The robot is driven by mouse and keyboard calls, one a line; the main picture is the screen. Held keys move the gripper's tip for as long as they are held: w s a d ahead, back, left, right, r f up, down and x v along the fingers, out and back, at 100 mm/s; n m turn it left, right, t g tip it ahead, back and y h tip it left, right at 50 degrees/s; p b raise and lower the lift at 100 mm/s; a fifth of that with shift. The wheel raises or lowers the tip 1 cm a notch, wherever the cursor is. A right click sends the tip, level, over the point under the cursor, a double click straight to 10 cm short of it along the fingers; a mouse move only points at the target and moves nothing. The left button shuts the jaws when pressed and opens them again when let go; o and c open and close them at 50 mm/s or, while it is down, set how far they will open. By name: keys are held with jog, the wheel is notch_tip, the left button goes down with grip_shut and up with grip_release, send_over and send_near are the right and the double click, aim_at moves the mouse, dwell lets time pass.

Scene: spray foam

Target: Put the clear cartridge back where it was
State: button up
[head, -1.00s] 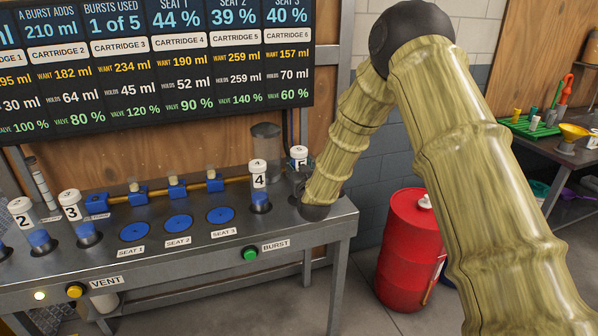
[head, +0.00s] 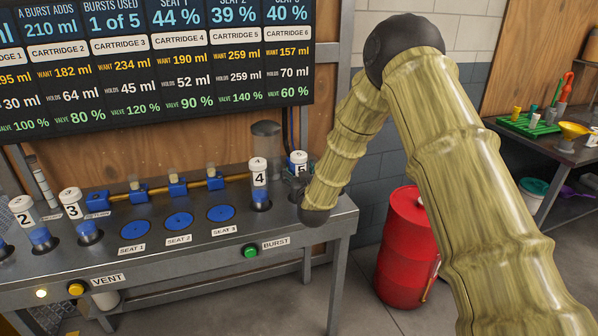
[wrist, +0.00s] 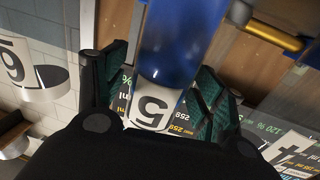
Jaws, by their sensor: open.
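The clear cartridge marked 5 (head: 298,161) stands upright at the right end of the bench, partly hidden by my arm. In the wrist view the cartridge 5 (wrist: 178,50) shows a clear body full of blue and a white label band. My gripper (wrist: 160,85) is open, with its green-padded fingers on either side of this cartridge near the label. I cannot tell whether a pad touches it. The cartridge's base and the hole below it are hidden in both views.
Cartridge 4 (head: 259,179) stands close to the left of cartridge 5. Cartridges 2 (head: 27,218) and 3 (head: 74,209) stand further left. Blue seats 1 (head: 135,229), 2 (head: 179,220) and 3 (head: 221,213) are empty. A cartridge marked 6 (wrist: 15,62) shows in the wrist view.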

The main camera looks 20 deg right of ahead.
jog(key=shift+r, duration=0.15)
jog(key=s+a+b, duration=0.1)
jog(key=s+b, duration=0.1)
jog(key=s, duration=1)
jog(key=shift+a, duration=0.25)
